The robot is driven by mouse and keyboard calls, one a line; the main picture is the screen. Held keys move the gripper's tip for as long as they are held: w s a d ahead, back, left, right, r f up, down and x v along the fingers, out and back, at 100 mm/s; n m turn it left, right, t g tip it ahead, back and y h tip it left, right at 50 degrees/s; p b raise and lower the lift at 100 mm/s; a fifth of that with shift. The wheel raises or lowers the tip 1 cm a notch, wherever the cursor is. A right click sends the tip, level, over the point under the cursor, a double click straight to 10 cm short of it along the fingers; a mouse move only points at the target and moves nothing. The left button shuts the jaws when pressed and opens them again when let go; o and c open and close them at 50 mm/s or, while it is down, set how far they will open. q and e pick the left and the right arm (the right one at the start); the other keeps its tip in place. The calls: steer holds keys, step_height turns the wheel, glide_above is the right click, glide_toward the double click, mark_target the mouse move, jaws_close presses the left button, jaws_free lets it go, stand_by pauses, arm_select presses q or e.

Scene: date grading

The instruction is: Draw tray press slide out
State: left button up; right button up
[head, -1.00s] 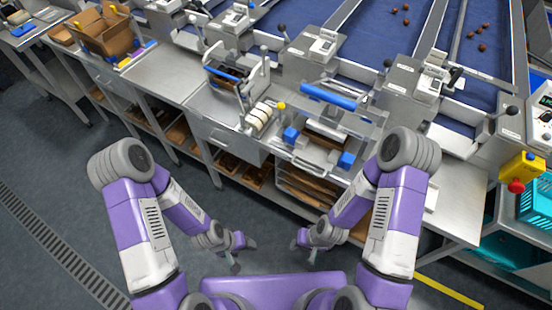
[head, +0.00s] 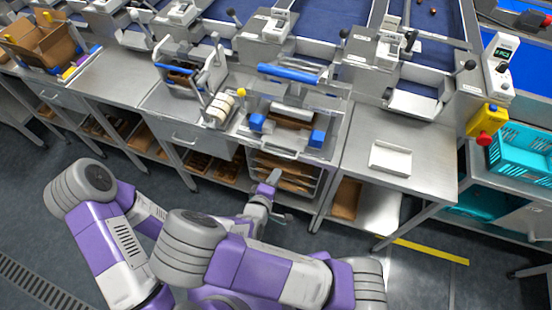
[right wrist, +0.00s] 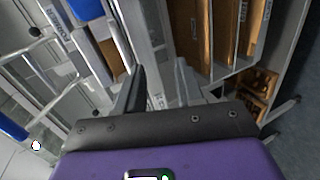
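The tray press (head: 290,75) stands on the steel bench, with a blue bar handle across its top and two blue blocks at its front. A flat metal slide plate (head: 284,149) with a front handle sits at its front edge, above a shelf rack. My right gripper (head: 275,196) is in front of the rack, below and apart from the plate. In the right wrist view its two fingers (right wrist: 158,88) are apart with nothing between them. Press parts (right wrist: 85,10) show there at upper left. My left gripper is hidden behind my right arm.
Brown trays (head: 283,170) lie in the rack under the press. A white tray (head: 390,158) lies on the bench to the right, beside clear steel. A yellow box with a red button (head: 484,138) and a teal crate (head: 520,150) are at far right.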

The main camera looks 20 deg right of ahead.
steer(key=w+d+r+t+b, duration=0.1)
steer(key=w+d+r, duration=0.1)
steer(key=w, duration=0.4)
steer(key=shift+w+d+r+n+t+h+b, duration=0.2)
steer(key=shift+w+n+t+h+b, duration=0.1)
steer(key=shift+w+n+t+b, duration=0.1)
jaws_close()
stand_by(1.4)
